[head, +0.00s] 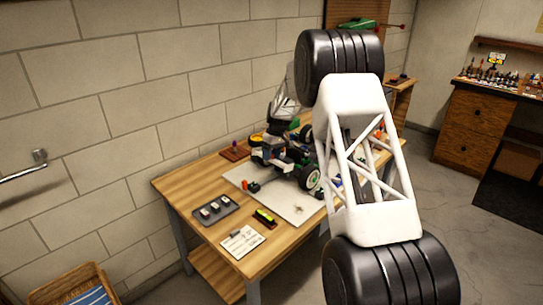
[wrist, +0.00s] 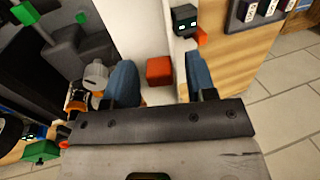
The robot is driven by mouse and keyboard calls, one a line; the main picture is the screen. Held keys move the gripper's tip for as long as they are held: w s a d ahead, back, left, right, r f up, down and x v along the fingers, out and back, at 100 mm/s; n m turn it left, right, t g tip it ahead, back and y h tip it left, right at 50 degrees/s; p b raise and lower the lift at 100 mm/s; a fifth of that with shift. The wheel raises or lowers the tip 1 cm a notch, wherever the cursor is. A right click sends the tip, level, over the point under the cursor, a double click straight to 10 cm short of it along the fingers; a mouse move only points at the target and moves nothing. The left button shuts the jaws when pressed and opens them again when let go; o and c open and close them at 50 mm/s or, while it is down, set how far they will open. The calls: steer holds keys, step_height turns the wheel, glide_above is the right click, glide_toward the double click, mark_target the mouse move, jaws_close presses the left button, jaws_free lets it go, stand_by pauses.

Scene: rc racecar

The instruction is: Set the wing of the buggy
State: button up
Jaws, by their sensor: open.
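The buggy (head: 285,155) stands on a white mat (head: 297,208) on the wooden table, with dark wheels and coloured body parts. My arm hides its right side. In the wrist view, dark buggy-like parts with green blocks (wrist: 83,17) fill the left side. My gripper (wrist: 159,62) shows two blue fingers, spread apart with nothing clearly held. A small red block (wrist: 159,72) appears in the gap between them; I cannot tell its depth or whether it touches a finger. I cannot single out the wing in either view.
A small black block (wrist: 184,19) with cyan spots sits by the mat edge. A brick wall stands behind the table.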

steer(key=c, duration=0.8)
steer(key=shift+c, duration=0.2)
steer(key=shift+s+a+f+t+h, duration=0.15)
steer(key=shift+s+f+t+h, duration=0.15)
steer(key=shift+t+h, duration=0.3)
steer(key=shift+f+t+h, duration=0.2)
steer(key=shift+t+h, duration=0.3)
